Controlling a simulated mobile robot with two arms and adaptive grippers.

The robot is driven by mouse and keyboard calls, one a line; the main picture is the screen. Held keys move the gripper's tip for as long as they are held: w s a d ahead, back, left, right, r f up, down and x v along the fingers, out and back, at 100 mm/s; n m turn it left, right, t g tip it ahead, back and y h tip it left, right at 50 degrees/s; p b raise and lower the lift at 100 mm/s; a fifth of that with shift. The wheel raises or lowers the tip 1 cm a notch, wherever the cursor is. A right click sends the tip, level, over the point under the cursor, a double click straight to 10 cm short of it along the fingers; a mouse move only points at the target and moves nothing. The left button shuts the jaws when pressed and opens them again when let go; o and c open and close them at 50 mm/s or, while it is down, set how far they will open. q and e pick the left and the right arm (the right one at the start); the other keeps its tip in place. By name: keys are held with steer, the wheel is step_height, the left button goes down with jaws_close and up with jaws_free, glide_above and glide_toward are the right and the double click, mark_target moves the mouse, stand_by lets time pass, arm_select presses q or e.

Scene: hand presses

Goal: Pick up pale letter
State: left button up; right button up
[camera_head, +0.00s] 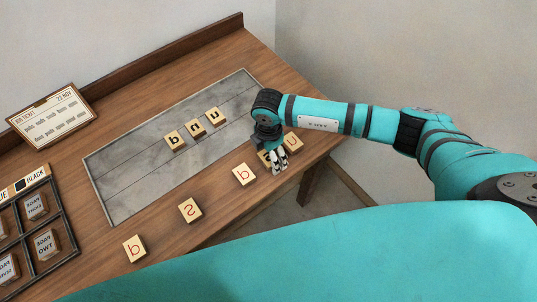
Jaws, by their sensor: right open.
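My right gripper (279,166) is open and points down at this row, between the last two tiles. It partly hides another pale tile (264,157) at its fingers. I cannot tell whether the fingers touch it. Three more pale tiles (194,127) sit in a row on the grey plate. My left gripper is not in view.
The grey plate (125,177) is set in the wooden table (165,83). A ticket sign (52,115) stands at the back left. A dark divided tray (62,220) with labelled blocks is at the left edge. The plate's left part is clear.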

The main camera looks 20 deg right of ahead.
steer(key=shift+f, duration=0.65)
steer(key=c, duration=1.2)
steer(key=shift+r, duration=0.1)
